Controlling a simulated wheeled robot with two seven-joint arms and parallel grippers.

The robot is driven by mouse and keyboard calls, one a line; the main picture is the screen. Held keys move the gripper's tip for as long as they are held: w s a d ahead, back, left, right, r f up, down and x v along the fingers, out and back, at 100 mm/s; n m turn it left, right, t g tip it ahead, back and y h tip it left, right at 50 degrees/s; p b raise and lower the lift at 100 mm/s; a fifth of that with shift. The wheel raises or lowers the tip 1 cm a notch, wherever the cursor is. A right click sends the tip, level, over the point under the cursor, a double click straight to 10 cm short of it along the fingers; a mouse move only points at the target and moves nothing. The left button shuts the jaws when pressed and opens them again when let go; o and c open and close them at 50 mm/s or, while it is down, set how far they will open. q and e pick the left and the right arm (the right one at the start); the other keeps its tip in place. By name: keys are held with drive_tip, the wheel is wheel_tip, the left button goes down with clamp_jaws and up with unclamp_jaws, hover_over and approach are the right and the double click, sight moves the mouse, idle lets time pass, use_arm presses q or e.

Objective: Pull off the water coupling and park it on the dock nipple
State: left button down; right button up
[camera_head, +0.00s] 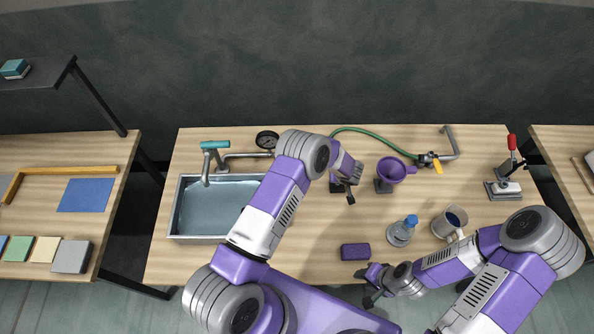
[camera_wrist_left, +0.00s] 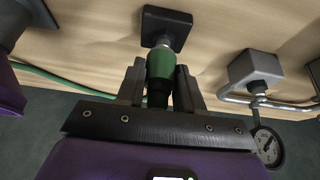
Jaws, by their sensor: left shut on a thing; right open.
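The green water coupling (camera_wrist_left: 160,66) is between the fingers of my left gripper (camera_wrist_left: 158,88) in the left wrist view, and the fingers are shut on it. Its front end lines up with a dark square block (camera_wrist_left: 167,22); I cannot tell whether it is seated there or just short of it. In the head view my left gripper (camera_head: 348,190) is low over the table and hides the coupling. The green hose (camera_head: 372,130) arches behind to a valve (camera_head: 428,159) with a yellow handle. My right gripper (camera_head: 372,287) is open and empty near the table's front edge.
A sink (camera_head: 176,208) and gauge (camera_head: 267,139) are left.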

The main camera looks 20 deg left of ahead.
use_arm(q)
drive_tip(key=shift+f+b, duration=0.5)
drive_tip(key=shift+f, duration=0.25)
drive_tip(key=c, duration=0.6)
unclamp_jaws()
drive_tip(key=shift+c, duration=0.2)
drive_tip(key=shift+r, duration=0.15)
drive_tip(key=p+v, duration=0.4)
drive_tip(key=v, duration=0.3)
drive_tip(key=shift+s+r, duration=0.2)
drive_tip(key=shift+r, duration=0.15)
idle(0.7)
drive_tip(key=shift+d, duration=0.1)
